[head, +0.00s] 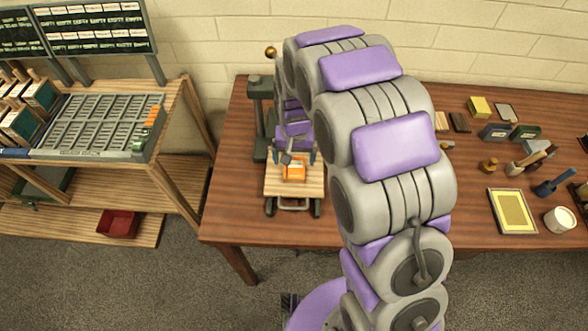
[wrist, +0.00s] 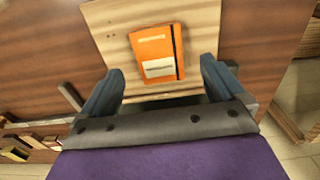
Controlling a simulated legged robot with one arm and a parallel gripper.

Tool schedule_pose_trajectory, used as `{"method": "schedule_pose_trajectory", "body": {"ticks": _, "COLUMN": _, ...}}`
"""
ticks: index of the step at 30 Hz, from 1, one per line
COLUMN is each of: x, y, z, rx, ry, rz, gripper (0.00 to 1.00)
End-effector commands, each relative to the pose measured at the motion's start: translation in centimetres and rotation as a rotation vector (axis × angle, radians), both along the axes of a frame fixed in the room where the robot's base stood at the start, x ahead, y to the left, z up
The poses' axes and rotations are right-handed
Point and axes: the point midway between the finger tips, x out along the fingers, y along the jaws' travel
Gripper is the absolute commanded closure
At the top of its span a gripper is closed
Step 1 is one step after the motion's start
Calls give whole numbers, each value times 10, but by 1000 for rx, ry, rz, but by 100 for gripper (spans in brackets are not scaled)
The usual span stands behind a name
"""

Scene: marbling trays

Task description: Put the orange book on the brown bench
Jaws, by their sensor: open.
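The orange book (head: 294,170) lies flat on a pale wooden board (head: 282,187) of a small press-like stand on the brown bench (head: 325,228). In the wrist view the book (wrist: 156,52) shows a pale label and a dark band along its right side. My gripper (head: 297,157) is open and empty at the book's far side in the head view. In the wrist view the book is ahead of and roughly between the two fingers (wrist: 161,70), with room on both sides; contact is not seen. The bench (wrist: 45,60) shows around the board.
A dark upright post (head: 260,115) stands behind the board. On the bench's right are a yellow framed tray (head: 512,228), a white cup (head: 560,219), brushes and small blocks. A pale wooden rack (head: 172,172) stands left. The bench's front strip right of the board looks clear.

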Motion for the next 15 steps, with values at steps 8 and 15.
{"method": "schedule_pose_trajectory", "body": {"ticks": 8, "x": 1, "y": 2, "z": -41, "rx": -9, "ry": 6, "rz": 2, "gripper": 4}}
{"method": "schedule_pose_trajectory", "body": {"ticks": 15, "x": 1, "y": 1, "z": -48, "rx": -6, "ry": 2, "rz": 1, "gripper": 4}}
